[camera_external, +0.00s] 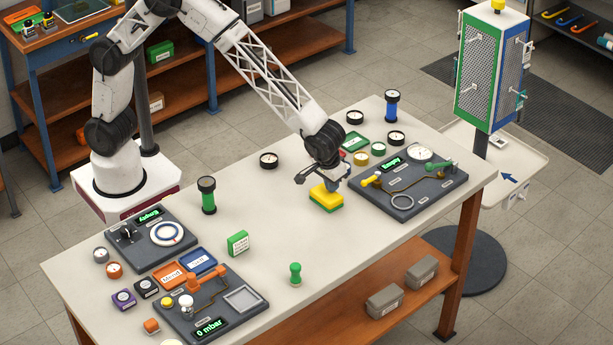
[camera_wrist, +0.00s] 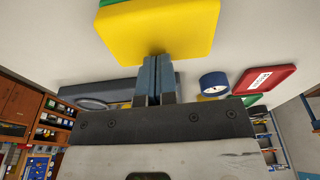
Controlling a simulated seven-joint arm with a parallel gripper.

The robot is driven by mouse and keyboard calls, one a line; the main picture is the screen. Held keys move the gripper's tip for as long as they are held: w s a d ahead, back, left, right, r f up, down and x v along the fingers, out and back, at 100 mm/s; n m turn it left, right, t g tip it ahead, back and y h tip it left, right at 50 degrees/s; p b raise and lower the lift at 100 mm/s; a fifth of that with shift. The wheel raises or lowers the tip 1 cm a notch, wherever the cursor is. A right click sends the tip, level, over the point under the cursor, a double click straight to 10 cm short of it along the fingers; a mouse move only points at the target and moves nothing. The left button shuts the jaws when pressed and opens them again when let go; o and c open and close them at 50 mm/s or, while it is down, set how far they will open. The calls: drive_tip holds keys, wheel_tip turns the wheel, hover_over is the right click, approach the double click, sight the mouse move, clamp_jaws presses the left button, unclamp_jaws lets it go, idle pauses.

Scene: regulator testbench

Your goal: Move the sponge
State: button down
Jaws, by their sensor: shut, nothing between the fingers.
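The sponge (camera_external: 326,199) is a yellow block with a green layer, lying on the bench to the right of its middle. In the wrist view the sponge (camera_wrist: 160,32) fills the top centre, with a strip of green at the upper edge. My gripper (camera_external: 324,184) is right at the sponge, over its back edge in the external view. In the wrist view my gripper (camera_wrist: 157,62) has its two blue-grey fingers together with nothing between them. The fingertips reach the sponge's near edge; I cannot tell whether they touch it.
A dark panel with gauge and hose (camera_external: 408,186) lies close right of the sponge. A green-and-black cylinder (camera_external: 207,195) stands to the left, and a green peg (camera_external: 295,272) stands near the front edge. The bench (camera_external: 335,245) is clear in front of the sponge.

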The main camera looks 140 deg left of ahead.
drive_tip(key=shift+s+f, duration=0.2)
drive_tip(key=shift+f, duration=0.35)
drive_tip(key=shift+d+f, duration=0.1)
drive_tip(key=shift+d, duration=0.5)
drive_tip(key=d, duration=1.9)
drive_tip(key=shift+s+d+f, duration=0.15)
drive_tip(key=shift+d+f, duration=0.05)
drive_tip(key=shift+d, duration=0.15)
drive_tip(key=shift+w+a+r, duration=0.1)
drive_tip(key=shift+w+r, duration=0.05)
drive_tip(key=shift+r, duration=0.6)
drive_tip(key=shift+w+a+r, duration=0.1)
drive_tip(key=shift+r, duration=0.6)
wheel_tip(320, 180, up, 7)
drive_tip(key=d, duration=0.1)
drive_tip(key=shift+d, duration=0.2)
drive_tip(key=shift+s, duration=0.1)
